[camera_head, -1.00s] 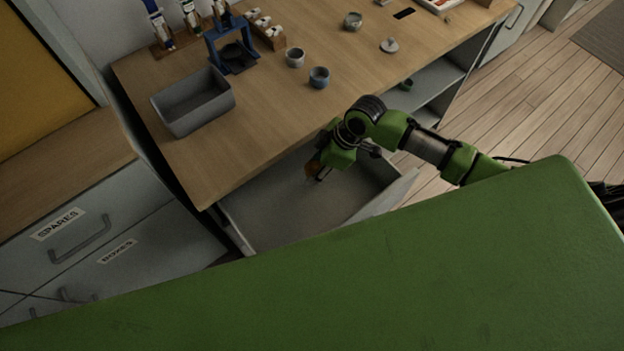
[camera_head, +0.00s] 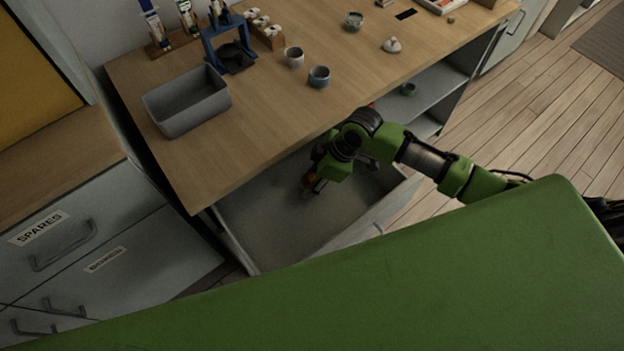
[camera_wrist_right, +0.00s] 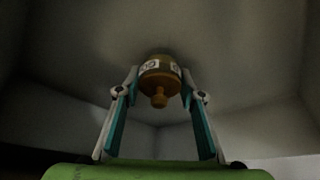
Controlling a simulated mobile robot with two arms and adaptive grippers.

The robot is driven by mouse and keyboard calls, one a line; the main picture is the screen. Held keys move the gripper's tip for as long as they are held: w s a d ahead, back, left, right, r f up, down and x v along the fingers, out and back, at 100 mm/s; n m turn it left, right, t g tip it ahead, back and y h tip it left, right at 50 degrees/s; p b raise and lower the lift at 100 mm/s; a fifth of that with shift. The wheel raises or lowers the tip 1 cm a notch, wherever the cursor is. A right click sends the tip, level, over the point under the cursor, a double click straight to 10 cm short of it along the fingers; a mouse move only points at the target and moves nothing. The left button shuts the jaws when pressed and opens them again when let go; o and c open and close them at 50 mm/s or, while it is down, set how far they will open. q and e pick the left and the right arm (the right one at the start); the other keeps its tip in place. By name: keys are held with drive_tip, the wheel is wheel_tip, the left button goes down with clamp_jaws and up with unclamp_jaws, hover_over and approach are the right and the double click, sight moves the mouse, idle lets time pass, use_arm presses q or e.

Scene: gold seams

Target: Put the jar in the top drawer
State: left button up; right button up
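The jar (camera_wrist_right: 159,79) is amber-brown with a white marked label band and a knob lid. In the right wrist view it sits between the fingertips of my right gripper (camera_wrist_right: 160,82), which appear to touch both its sides. In the head view my right gripper (camera_head: 313,180) reaches down into the open top drawer (camera_head: 270,222), and a small orange-brown part of the jar (camera_head: 309,182) shows at its fingers. Whether the jar touches the drawer floor cannot be told. My left gripper is not in view.
The wooden worktop (camera_head: 250,125) overhangs the back of the drawer. On it stand a grey bin (camera_head: 187,103), a blue cup (camera_head: 319,77), a pale cup (camera_head: 294,57) and a blue stand (camera_head: 229,45). The visible drawer floor is otherwise bare.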

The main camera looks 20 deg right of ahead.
drive_tip(key=shift+o, duration=1.3)
drive_tip(key=shift+r, duration=0.1)
drive_tip(key=v, duration=1.2)
drive_tip(key=shift+p, duration=0.45)
drive_tip(key=shift+a+r, duration=0.1)
